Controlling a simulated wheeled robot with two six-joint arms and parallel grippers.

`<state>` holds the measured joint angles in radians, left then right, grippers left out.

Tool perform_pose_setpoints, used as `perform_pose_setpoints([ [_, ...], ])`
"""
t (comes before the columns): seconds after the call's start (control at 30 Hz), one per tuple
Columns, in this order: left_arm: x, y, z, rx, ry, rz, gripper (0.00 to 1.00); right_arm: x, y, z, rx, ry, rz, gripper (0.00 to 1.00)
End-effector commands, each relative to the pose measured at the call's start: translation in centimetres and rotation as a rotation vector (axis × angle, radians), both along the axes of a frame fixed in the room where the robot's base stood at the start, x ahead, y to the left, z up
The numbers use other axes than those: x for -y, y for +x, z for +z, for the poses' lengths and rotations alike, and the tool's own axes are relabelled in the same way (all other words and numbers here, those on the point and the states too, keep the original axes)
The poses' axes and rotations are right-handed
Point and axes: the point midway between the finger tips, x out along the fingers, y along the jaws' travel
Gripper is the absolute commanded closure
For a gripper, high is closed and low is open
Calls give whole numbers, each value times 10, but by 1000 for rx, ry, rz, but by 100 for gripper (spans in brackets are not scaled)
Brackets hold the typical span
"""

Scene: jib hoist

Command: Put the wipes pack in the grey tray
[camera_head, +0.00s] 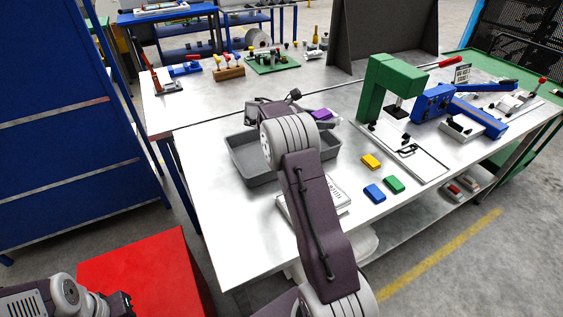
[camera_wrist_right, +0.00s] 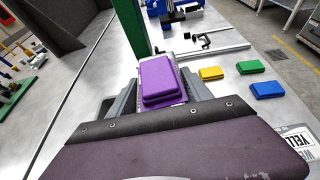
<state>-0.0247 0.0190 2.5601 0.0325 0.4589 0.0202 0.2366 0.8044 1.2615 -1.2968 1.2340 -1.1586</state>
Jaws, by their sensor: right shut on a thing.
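The wipes pack appears to be the purple pack (camera_wrist_right: 160,80), held between the fingers of my right gripper (camera_wrist_right: 165,88) in the wrist view. In the head view the purple pack (camera_head: 322,114) shows near the back right corner of the grey tray (camera_head: 248,168). My right arm covers the middle of the tray and much of the gripper. I cannot tell the pack's exact height or whether it is over the tray. My left gripper (camera_head: 122,303) shows only in part at the lower left, and its jaws are not clear.
Yellow (camera_head: 371,161), blue (camera_head: 374,193) and green (camera_head: 394,184) blocks lie on the table right of my arm. A printed booklet (camera_head: 337,192) lies partly behind my arm. A green press (camera_head: 385,85) stands farther right.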

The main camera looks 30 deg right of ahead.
Motion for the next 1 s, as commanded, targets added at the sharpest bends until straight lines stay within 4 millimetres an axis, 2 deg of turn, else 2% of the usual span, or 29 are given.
perform_pose_setpoints([
  [0.03, 0, 0, -8, 0, 0, 0, 100, 9, -7, -6, 1, -1, -20, 85],
  [0.2, 0, 0, -13, 0, 0, 0, 100, 24, -20, -10, 0, -1, -56, 85],
  [0.4, 0, 0, -12, 0, 0, 0, 100, 23, -19, -12, -1, 0, -59, 85],
  [0.57, 0, 0, -13, 0, 0, 0, 100, 2, -5, -27, -3, 0, -56, 85],
  [0.9, 0, 0, -15, 0, 0, 0, 100, -60, 34, -72, -2, -1, -57, 85],
  [1.0, 0, 0, -15, 0, 0, 0, 100, -70, 40, -78, 0, -1, -58, 85],
])
